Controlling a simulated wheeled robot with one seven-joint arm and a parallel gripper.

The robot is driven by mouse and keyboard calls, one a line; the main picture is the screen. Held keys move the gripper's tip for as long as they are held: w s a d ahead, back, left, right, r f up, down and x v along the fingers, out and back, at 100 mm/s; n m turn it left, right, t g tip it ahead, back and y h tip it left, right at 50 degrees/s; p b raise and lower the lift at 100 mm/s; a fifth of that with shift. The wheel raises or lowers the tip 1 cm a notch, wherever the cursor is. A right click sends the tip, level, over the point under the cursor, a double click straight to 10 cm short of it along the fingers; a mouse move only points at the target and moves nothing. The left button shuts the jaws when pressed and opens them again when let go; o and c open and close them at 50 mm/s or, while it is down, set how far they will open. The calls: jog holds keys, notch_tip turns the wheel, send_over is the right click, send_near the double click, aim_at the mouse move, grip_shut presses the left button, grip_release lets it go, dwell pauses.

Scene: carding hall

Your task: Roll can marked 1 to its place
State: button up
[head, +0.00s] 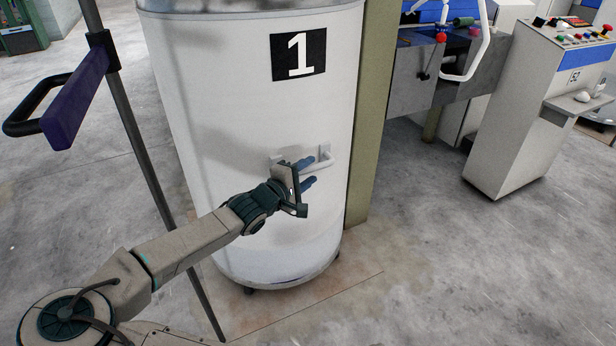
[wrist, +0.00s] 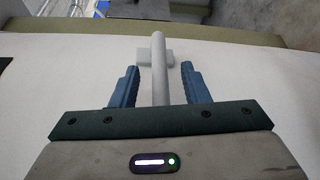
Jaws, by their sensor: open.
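Can 1 (head: 235,115) is a tall white cylinder on small casters, with a black label (head: 298,54) bearing a white 1. It stands upright in the middle of the head view, and its white wall (wrist: 40,80) fills much of the wrist view. A pale bar handle (head: 325,158) sticks out low on its side. My gripper (head: 307,172) is at the handle, its blue fingers open. In the wrist view the handle (wrist: 158,70) runs between the two fingers (wrist: 155,82), with a gap on each side. Part of the handle is hidden behind my gripper in the head view.
An olive post (head: 372,110) stands close behind the can on the right. A control cabinet (head: 530,100) and a machine with a white hose (head: 480,45) are further right. A dark pole (head: 130,125) with a purple part is at left. Grey floor at lower right is clear.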

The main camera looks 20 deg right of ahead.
jog(key=shift+w+d, duration=0.1)
jog(key=shift+d, duration=0.1)
grip_shut()
dwell(1.4)
